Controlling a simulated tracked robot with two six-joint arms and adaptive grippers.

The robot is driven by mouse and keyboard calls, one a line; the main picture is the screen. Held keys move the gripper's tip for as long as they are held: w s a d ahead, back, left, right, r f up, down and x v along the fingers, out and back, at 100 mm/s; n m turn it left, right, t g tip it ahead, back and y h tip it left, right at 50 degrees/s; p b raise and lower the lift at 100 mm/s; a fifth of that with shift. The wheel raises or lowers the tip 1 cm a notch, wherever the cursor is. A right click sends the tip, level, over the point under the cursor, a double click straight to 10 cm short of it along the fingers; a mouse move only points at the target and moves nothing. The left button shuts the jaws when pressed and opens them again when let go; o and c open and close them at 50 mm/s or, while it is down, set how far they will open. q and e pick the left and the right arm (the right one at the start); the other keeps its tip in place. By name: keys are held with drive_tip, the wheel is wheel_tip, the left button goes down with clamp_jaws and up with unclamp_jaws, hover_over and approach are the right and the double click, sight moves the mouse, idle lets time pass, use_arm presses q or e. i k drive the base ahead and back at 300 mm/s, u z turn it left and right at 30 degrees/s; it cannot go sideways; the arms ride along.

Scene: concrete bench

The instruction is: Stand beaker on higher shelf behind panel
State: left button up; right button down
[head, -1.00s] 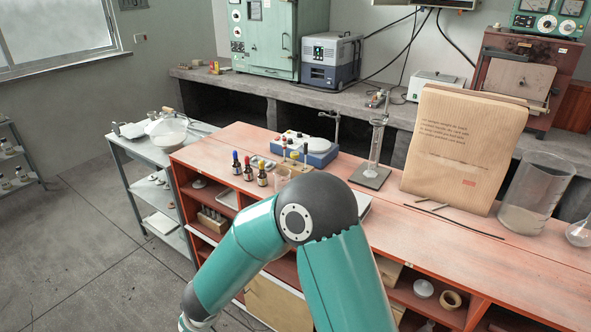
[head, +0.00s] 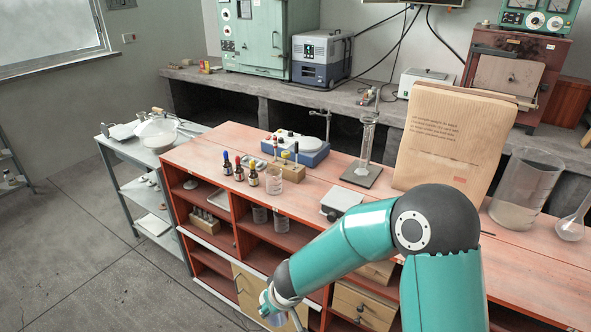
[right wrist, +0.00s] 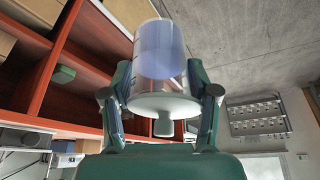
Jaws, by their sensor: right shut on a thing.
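My right gripper (right wrist: 163,85) is shut on a clear beaker (right wrist: 160,45) with a bluish tint, one finger on each side of it. In the head view the beaker (head: 273,317) shows small and partly covered at the bottom edge, in front of the red cabinet. My left gripper is not in view.
Dropper bottles (head: 239,171), a glass beaker (head: 273,180) and a white box (head: 341,203) stand on the cabinet top. Wooden drawer fronts (head: 249,288) fill part of the lower cabinet. A grey trolley (head: 128,160) stands at the left. Bare floor lies in front.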

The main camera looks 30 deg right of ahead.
sight(220, 263)
drive_tip(key=z, duration=0.1)
drive_tip(key=i, duration=1)
drive_tip(key=u, duration=0.05)
